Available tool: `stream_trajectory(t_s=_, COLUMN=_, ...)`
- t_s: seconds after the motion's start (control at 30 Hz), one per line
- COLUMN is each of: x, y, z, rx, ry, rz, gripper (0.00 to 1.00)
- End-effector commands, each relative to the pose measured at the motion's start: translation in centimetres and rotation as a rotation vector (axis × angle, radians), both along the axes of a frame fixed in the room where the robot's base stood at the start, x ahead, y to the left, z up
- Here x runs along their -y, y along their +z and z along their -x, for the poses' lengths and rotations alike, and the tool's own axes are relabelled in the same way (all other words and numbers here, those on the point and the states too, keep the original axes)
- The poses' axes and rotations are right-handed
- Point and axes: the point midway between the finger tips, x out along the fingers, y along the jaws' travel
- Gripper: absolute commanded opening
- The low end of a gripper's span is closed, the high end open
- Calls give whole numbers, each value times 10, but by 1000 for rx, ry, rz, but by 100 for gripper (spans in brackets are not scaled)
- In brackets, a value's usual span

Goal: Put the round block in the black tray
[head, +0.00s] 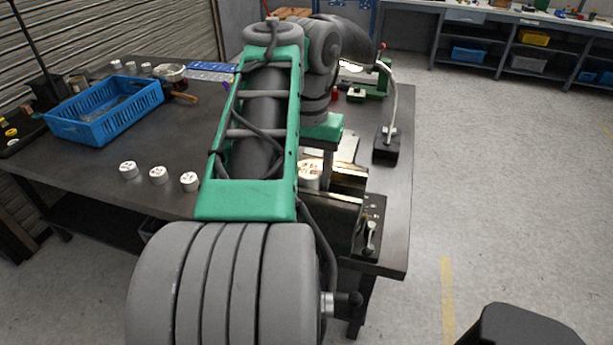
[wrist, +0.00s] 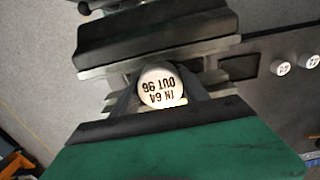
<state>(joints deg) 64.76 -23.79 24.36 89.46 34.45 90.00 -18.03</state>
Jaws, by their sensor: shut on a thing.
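A round white block (wrist: 161,85) with dark print reading "IN 64 OUT 96" is between the fingers of my gripper (wrist: 160,82) in the wrist view. My gripper is shut on it. In the head view the block's pale printed top (head: 310,170) shows beside my green arm, at the dark vise (head: 345,185). I cannot tell whether the block still touches the vise. My arm hides part of the block and the vise. A black tray (head: 30,126) with small yellow items lies at the far left table edge.
A blue basket (head: 105,125) stands between the black tray and my arm. Several white printed cylinders sit on the table, including one nearby (head: 159,175). A black lamp base (head: 387,146) stands to the right. The table (head: 85,185) has clear room at front left.

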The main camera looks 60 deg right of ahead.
Motion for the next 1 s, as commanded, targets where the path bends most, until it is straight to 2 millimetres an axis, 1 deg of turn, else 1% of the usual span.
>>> stream_trajectory(t_s=0.03, x=0, y=8, z=0, rx=0, ry=0, rz=1, gripper=17)
stream_trajectory(t_s=0.1, x=0, y=13, z=0, rx=0, ry=0, rz=1, gripper=17)
stream_trajectory(t_s=0.6, x=0, y=47, z=0, rx=0, ry=-1, rz=1, gripper=17)
stream_trajectory(t_s=0.9, x=0, y=47, z=0, rx=0, ry=-1, rz=1, gripper=17)
stream_trajectory(t_s=1.0, x=0, y=50, z=0, rx=0, ry=0, rz=1, gripper=17)
